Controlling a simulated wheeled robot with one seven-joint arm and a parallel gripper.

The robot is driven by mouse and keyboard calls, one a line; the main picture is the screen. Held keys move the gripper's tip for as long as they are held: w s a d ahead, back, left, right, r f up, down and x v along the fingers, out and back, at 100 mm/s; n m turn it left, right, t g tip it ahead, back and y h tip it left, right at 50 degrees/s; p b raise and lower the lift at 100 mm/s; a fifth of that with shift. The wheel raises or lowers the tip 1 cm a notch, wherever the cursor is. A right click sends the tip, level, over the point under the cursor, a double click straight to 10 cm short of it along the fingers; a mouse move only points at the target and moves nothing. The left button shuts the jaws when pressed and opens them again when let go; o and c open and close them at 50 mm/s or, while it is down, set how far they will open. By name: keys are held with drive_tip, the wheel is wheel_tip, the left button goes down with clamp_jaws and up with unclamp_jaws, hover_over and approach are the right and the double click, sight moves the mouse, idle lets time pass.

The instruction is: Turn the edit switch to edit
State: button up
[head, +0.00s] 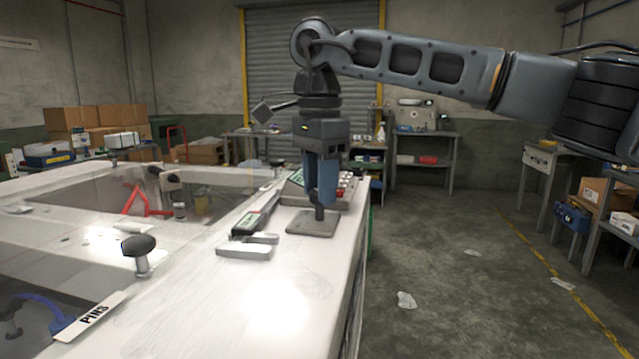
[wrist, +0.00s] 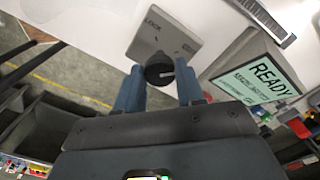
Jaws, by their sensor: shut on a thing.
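The edit switch is a dark round knob (wrist: 159,70) on a grey square plate (wrist: 165,36). The word LOCK shows on the plate; another small marking to its right is hard to read. A pale line on the knob points to the right in the wrist view. My gripper (head: 320,204) points straight down over the plate (head: 311,223) on the white bench top. In the wrist view its two blue fingers are on either side of the knob, shut on it. The fingers and the gripper body hide part of the knob.
A console (wrist: 262,78) with a READY screen and coloured buttons stands close beside the plate. A pale forked bracket (head: 247,247) and a dark labelled device (head: 252,222) lie near it. The bench's right edge is close, with open floor beyond.

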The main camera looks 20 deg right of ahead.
drive_tip(key=o, duration=1)
drive_tip(key=shift+o, duration=0.2)
drive_tip(key=shift+r+b, duration=0.5)
drive_tip(key=shift+r, duration=3.45)
